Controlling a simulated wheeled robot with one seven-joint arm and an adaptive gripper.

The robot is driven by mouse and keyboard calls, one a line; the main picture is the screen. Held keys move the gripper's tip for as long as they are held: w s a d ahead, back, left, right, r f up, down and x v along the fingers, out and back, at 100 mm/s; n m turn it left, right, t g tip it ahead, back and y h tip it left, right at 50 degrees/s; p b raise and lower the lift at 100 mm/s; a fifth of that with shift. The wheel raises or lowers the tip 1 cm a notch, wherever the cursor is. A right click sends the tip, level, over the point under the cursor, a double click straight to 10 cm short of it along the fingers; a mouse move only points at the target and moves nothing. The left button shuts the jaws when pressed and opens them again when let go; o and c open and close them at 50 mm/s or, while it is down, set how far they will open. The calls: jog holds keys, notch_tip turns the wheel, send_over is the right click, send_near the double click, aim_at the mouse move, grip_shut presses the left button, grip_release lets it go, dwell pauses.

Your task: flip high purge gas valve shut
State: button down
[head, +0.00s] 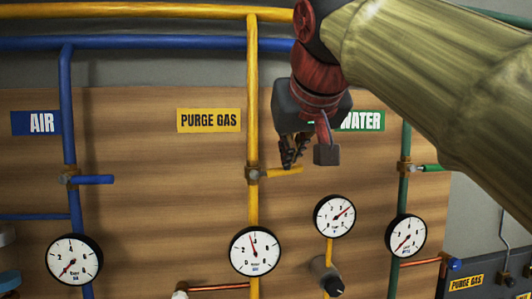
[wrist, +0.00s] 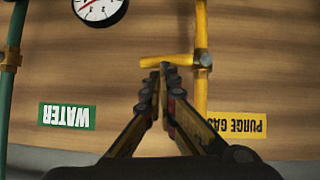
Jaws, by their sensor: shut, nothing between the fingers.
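The high purge gas valve (head: 254,174) sits on the vertical yellow pipe below the PURGE GAS sign (head: 208,120). Its yellow handle (head: 285,171) points right, crosswise to the pipe. My gripper (head: 289,166) is shut and empty, pointing down, with its fingertips at the handle. In the wrist view, which is upside down, the handle (wrist: 166,61) lies just beyond the fingertips (wrist: 168,68). I cannot tell whether they touch it. The fingers hide a little of the handle in the head view.
Blue AIR pipe (head: 66,120) with its valve handle (head: 95,180) stands left. The green WATER pipe (head: 404,195) stands right, its sign (head: 362,121) partly hidden by my arm. Several round gauges (head: 334,215) hang below. Yellow (head: 150,11) and blue pipes run along the top.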

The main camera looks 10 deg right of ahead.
dwell(0.7)
jog(key=w+r+p+v, duration=0.1)
jog(key=r+p+v, duration=0.1)
jog(key=v, duration=1)
jog(key=shift+a+r+p, duration=0.15)
jog(key=shift+r+p, duration=0.15)
jog(key=shift+p, duration=0.55)
